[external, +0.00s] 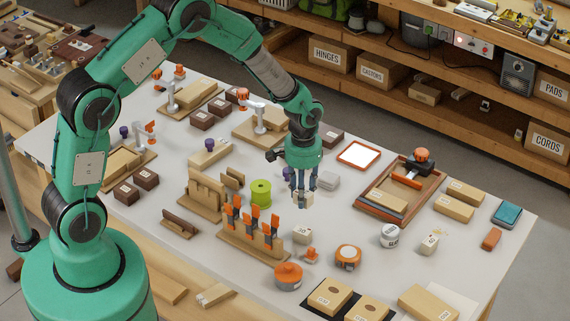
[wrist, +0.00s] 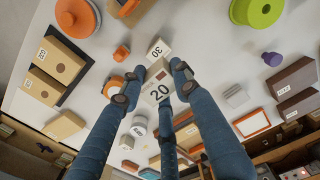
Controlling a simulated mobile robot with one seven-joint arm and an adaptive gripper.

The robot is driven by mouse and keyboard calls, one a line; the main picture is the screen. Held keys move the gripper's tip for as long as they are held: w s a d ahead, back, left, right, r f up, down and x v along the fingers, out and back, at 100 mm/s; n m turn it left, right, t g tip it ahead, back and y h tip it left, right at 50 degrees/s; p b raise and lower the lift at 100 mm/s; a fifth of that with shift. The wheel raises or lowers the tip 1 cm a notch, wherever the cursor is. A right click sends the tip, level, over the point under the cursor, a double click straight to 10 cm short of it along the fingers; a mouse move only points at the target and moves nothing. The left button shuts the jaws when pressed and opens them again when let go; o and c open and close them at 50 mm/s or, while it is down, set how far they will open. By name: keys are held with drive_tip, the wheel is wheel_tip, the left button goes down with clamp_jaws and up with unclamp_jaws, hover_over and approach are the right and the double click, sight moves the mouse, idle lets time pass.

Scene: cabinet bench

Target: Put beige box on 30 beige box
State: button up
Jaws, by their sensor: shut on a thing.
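My gripper (external: 303,190) points down over the middle of the table. Its fingers (wrist: 154,84) are closed on a small beige box labelled 20 (wrist: 156,94). A beige box labelled 30 (wrist: 158,50) shows just past the fingertips in the wrist view, close to the held box.
A green spool (external: 260,193) and a wooden rack with orange-handled tools (external: 245,243) stand left of the gripper. An orange tape measure (external: 348,257), a white jar (external: 390,236) and a grey block (external: 328,180) are nearby. Some table is clear right of the gripper.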

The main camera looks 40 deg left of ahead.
hover_over(301, 229)
drive_tip(key=shift+w+f, duration=0.1)
drive_tip(key=shift+f, duration=3)
drive_tip(key=shift+f, duration=0.1)
drive_tip(key=shift+f, duration=1.8)
drive_tip(key=shift+f+b, duration=0.15)
drive_tip(key=shift+b, duration=0.2)
drive_tip(key=o, duration=1.2)
wheel_tip(301, 229, up, 12)
drive_tip(key=shift+r+p, duration=0.2)
drive_tip(key=shift+p, duration=0.2)
